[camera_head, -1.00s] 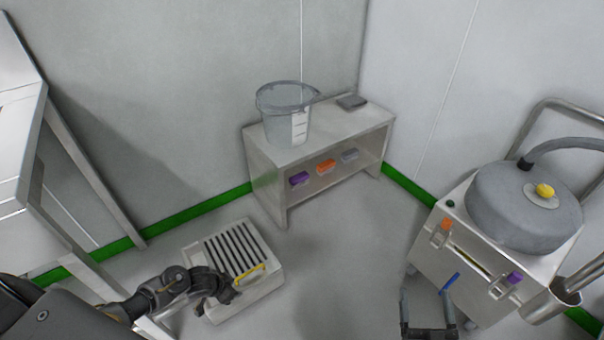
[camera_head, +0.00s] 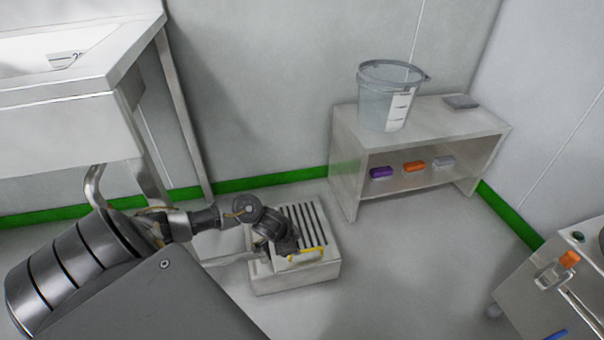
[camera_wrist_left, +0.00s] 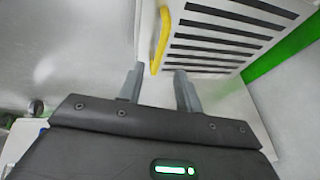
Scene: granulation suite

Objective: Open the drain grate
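The drain grate (camera_head: 304,220) is a pale slatted panel with dark slots, lying on top of a low box-like drain (camera_head: 297,279) on the floor. A yellow handle (camera_head: 306,255) runs along its near edge. It also shows in the left wrist view, where the yellow handle (camera_wrist_left: 161,40) stands upright in the picture beside the slats (camera_wrist_left: 220,35). My left gripper (camera_head: 288,250) is at the handle's end of the grate. In the left wrist view my left gripper's fingers (camera_wrist_left: 158,82) are apart, with the handle's lower end just beyond the gap between them. My right gripper is not in view.
A metal bench (camera_head: 440,122) with a clear bucket (camera_head: 384,112) stands behind to the right, with purple, orange and grey blocks on its shelf. A metal sink table (camera_head: 60,120) stands at left. A steel machine (camera_head: 545,285) is at lower right. The floor between is clear.

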